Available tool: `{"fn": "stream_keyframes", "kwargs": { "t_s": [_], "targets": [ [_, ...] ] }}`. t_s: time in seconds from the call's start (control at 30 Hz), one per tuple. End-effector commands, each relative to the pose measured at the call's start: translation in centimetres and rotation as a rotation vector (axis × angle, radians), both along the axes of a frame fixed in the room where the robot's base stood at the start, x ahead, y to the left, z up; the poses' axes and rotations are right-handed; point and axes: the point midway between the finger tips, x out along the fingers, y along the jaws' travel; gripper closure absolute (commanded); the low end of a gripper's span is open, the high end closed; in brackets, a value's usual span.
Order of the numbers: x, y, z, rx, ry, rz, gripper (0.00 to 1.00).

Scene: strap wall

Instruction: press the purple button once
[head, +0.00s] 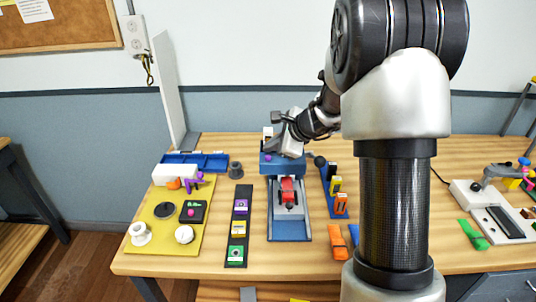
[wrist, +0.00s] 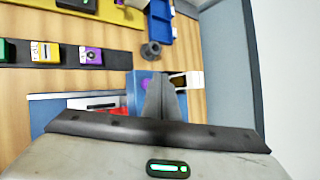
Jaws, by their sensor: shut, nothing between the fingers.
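A round purple button (head: 268,157) shows on the blue housing (head: 283,168) at the back of the blue press-like stand in the middle of the bench. In the wrist view the purple button (wrist: 145,85) sits on the blue housing, partly covered by my fingers. My gripper (wrist: 165,85) is shut and empty, with its fingertips over the housing just right of the button. In the head view my gripper (head: 288,147) is above the housing, its fingertips hard to make out. I cannot tell whether it touches anything.
A red toy car (head: 288,191) sits in the stand. A dark strip (head: 237,231) with purple, yellow and green units lies left of it. Further left is a yellow board (head: 160,237) with several items. A blue rack (head: 328,178) with yellow and orange pieces stands right.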

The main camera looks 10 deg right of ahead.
Motion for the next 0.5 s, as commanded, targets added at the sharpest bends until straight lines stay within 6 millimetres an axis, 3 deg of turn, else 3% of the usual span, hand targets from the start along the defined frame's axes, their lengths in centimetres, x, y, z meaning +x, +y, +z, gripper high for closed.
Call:
{"fn": "stream_keyframes", "kwargs": {
  "t_s": [0.27,0.5],
  "targets": [
    [0.0,0.0,0.0,0.0,0.0,0.0,1.0],
    [0.0,0.0,1.9,0.0,-0.002,0.001,1.0]
  ]
}}
